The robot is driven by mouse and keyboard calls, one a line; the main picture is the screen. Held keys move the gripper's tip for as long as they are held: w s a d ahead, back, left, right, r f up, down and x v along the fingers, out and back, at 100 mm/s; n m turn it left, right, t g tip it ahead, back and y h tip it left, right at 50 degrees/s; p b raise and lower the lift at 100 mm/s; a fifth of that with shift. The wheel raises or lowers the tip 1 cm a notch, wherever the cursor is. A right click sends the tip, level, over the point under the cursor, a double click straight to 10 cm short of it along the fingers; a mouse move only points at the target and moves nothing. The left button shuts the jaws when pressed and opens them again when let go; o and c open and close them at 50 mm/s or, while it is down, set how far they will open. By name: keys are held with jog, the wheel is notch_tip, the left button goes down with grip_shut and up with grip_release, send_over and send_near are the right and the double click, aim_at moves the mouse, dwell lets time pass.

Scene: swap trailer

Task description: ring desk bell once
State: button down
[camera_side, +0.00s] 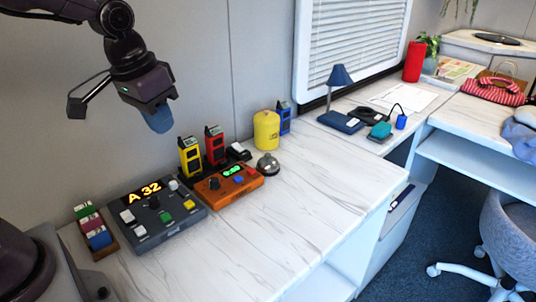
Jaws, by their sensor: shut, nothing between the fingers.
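The desk bell (267,165) is a small silver dome on a dark base. It stands on the white marbled desk, just right of the orange control box. My gripper (158,119) is shut and points down, high at the upper left of the picture. It is apart from the bell, to its left and above the desk. I see nothing held in it. Its bluish fingertips appear close together.
A grey panel (150,230) showing "A 32" and an orange box (228,184) stand left of the bell. Yellow (190,157) and red (216,146) handheld devices and a yellow canister (266,131) stand behind. The desk right of the bell is clear.

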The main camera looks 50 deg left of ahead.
jog(key=w+a+f+n, duration=0.25)
jog(key=w+f, duration=0.35)
jog(key=w, duration=0.6)
jog(key=n+t+y, duration=0.1)
jog(key=n+t, duration=0.2)
jog(key=n, duration=0.2)
send_near(268, 156)
jog(key=w+a+r+n+t+y, duration=0.1)
jog(key=w+a+r+n+t, duration=0.1)
jog(key=w+r+t, duration=0.1)
jog(key=shift+w+r, duration=0.8)
jog(key=shift+w, duration=0.25)
jog(key=shift+n, duration=0.25)
jog(key=shift+f, duration=4.4)
jog(key=shift+f, duration=0.45)
